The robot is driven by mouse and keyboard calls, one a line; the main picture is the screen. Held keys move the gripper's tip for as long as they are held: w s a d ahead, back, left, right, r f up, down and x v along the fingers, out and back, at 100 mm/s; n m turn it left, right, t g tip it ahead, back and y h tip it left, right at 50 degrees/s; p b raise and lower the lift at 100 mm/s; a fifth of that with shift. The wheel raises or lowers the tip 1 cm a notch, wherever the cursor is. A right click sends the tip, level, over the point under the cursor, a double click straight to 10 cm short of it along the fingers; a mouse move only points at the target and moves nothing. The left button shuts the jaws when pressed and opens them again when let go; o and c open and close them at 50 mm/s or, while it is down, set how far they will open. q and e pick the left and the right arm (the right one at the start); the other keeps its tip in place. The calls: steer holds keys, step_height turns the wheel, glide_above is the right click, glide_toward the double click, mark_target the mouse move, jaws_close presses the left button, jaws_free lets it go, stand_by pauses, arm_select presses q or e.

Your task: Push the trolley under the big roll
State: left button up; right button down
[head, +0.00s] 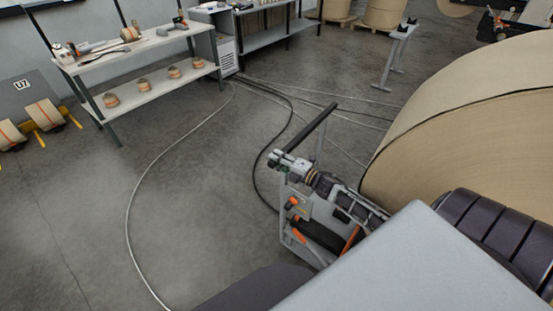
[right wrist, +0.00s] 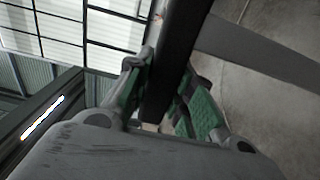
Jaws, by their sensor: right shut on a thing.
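The trolley (head: 296,198) is a grey frame with orange parts, low in the middle of the head view. Its black handle bar (head: 314,127) slants up to the right on a thin post. My right gripper (head: 285,160) is at the near end of this bar. In the right wrist view, the green-padded fingers of my right gripper (right wrist: 166,78) are shut on either side of the dark bar (right wrist: 178,50). The big roll (head: 470,135) of brown kraft paper stands to the right of the trolley. My arm hides part of the trolley. My left gripper is out of view.
Cables (head: 130,215) run across the concrete floor left of and beyond the trolley. A shelf bench (head: 150,85) with small rolls stands at the back left. A small grey stand (head: 395,62) is at the back. Open floor lies to the left.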

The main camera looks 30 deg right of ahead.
steer(key=shift+f, duration=0.15)
steer(key=c, duration=1.2)
jaws_free()
steer(key=shift+s, duration=0.15)
steer(key=v, duration=0.7)
